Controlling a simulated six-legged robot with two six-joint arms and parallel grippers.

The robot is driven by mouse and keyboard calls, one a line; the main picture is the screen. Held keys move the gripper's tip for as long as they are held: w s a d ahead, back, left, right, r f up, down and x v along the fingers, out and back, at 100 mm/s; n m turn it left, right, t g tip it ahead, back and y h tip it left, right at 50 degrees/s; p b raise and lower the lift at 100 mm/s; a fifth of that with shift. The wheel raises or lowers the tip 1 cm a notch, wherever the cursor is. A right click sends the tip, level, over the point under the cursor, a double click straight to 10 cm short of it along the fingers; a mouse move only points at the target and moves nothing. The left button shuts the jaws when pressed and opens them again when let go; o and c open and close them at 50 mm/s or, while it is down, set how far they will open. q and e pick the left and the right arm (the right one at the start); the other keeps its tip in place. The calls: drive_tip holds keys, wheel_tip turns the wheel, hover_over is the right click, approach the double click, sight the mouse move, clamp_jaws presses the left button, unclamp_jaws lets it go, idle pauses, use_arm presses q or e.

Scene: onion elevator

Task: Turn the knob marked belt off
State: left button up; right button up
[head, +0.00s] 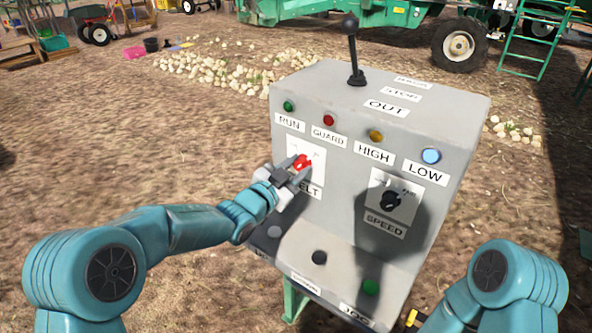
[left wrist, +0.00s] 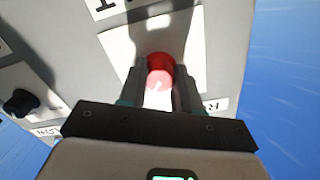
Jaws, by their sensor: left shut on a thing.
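The belt knob (head: 301,163) is red and sits on a white plate on the front of the grey control box, above a label partly hidden by my gripper and reading "ELT". My left gripper (head: 295,171) is at the knob, with its fingers shut on it. In the left wrist view the red knob (left wrist: 160,70) shows between the two fingers, with a small white mark on its face. The knob's exact setting is too small to read. My right gripper is out of view; only part of my right arm shows at the lower right of the head view.
A black speed knob (head: 391,201) is to the right on the same panel. Indicator lamps line the panel's top, and a black lever (head: 352,50) stands on the box. Buttons, including a green one (head: 370,287), sit on the lower ledge. Onions (head: 205,75) lie behind on bare ground.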

use_arm(q)
drive_tip(key=n+b, duration=0.1)
drive_tip(key=n, duration=0.2)
drive_tip(key=shift+b, duration=0.3)
drive_tip(key=n, duration=0.8)
drive_tip(key=shift+r+n, duration=0.15)
drive_tip(key=shift+n, duration=0.15)
drive_tip(key=n+p, duration=0.1)
drive_tip(key=n, duration=0.4)
drive_tip(key=shift+n, duration=0.3)
drive_tip(key=o, duration=1.1)
drive_tip(key=shift+c, duration=0.2)
drive_tip(key=b+v, duration=0.2)
drive_tip(key=v, duration=1.4)
drive_tip(key=shift+s, duration=0.2)
